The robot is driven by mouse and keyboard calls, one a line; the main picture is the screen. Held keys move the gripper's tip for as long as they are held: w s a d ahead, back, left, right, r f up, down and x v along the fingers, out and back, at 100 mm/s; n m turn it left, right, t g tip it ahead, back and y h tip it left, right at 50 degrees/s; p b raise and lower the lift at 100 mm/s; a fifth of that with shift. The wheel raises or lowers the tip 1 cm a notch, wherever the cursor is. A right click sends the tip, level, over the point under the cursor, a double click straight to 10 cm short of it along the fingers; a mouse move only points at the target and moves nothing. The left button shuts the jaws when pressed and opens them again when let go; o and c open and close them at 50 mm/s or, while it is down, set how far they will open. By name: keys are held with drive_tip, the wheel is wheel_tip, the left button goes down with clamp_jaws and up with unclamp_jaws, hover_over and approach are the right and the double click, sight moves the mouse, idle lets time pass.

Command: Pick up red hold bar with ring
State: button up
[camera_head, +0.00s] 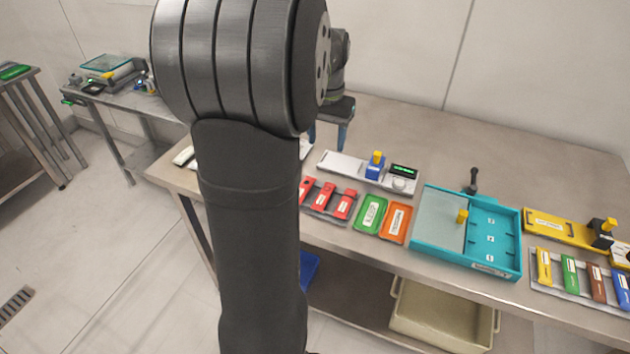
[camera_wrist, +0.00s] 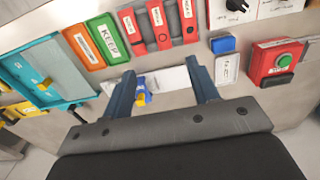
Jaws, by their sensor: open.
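Several red bars lie side by side in a grey tray (camera_head: 328,215) in the head view, left of the green and orange plates. In the wrist view three red bars show at the top: a left one (camera_wrist: 135,33), a middle one (camera_wrist: 159,24) and a right one (camera_wrist: 188,18). In the head view my gripper (camera_head: 329,140) is above the back of the bench, partly hidden behind my arm.
Green (camera_head: 371,213) and orange (camera_head: 396,222) plates lie right of the bars. A white fixture with a blue block (camera_head: 376,168) stands behind them. A teal tray (camera_head: 510,225) and yellow fixture (camera_head: 560,229) are farther right. A red button box (camera_wrist: 277,62) shows in the wrist view.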

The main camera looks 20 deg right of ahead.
drive_tip(key=s+a, duration=0.1)
drive_tip(key=s, duration=0.1)
drive_tip(key=t+h, duration=0.1)
hover_over(324, 194)
drive_tip(key=s, duration=0.1)
wheel_tip(324, 194, down, 12)
drive_tip(key=shift+s+a+f, duration=0.1)
drive_tip(key=shift+f, duration=0.15)
drive_tip(key=shift+w+f, duration=0.2)
drive_tip(key=shift+f, duration=0.65)
drive_tip(key=shift+w+f, duration=0.15)
drive_tip(key=shift+f, duration=0.7)
drive_tip(key=shift+w+f, duration=0.2)
drive_tip(key=shift+f, duration=0.65)
drive_tip(key=c, duration=1)
